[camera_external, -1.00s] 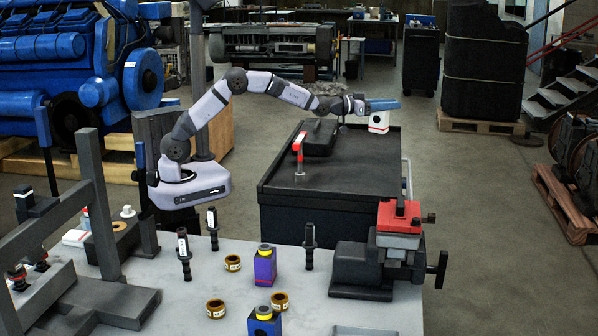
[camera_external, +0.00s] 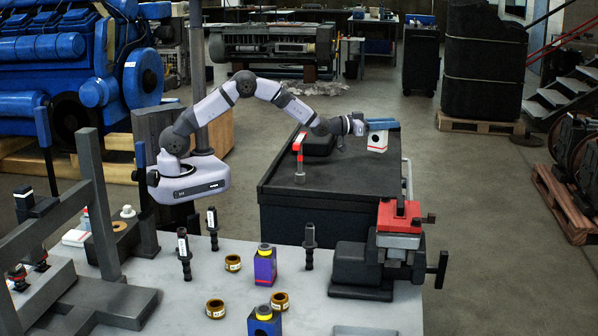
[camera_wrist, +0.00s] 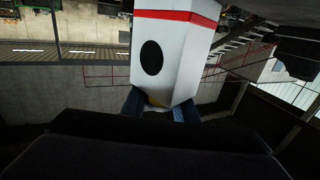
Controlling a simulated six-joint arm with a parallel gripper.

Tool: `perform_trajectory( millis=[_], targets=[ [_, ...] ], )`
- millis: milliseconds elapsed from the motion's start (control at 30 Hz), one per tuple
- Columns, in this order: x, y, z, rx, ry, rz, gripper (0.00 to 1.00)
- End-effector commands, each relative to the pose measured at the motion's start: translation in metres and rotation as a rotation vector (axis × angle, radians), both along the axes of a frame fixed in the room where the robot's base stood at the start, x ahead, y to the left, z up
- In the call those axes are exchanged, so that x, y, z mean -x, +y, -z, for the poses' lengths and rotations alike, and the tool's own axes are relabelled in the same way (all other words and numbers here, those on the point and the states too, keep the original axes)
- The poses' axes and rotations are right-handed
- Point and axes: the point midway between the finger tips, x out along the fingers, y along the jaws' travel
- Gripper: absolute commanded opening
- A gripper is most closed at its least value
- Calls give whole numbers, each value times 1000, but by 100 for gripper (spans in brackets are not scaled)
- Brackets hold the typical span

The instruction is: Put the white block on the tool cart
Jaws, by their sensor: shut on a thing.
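The white block (camera_external: 377,141) has a red stripe and is held in the air above the right part of the tool cart's black top. My gripper (camera_external: 375,127) is shut on it from above, with its blue fingers around the block's upper part. In the wrist view the white block (camera_wrist: 172,50) shows a black oval and a red band, tilted slightly, with the blue fingertips (camera_wrist: 160,107) on both sides of its near end. The tool cart (camera_external: 340,182) stands behind the workbench. A gap between the block and the cart top seems to show, but its size is unclear.
A red-and-white tool (camera_external: 299,158) stands upright on the cart's left side, and a black case (camera_external: 318,144) lies behind it. A vise (camera_external: 385,250) sits on the workbench in front. The cart's middle and right top is clear.

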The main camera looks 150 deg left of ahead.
Motion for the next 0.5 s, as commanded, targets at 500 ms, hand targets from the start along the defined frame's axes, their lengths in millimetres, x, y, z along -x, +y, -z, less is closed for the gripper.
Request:
perform_trajectory(
  millis=[500],
  targets=[
    [0,0,29,-5,-2,0,0]
  ],
)
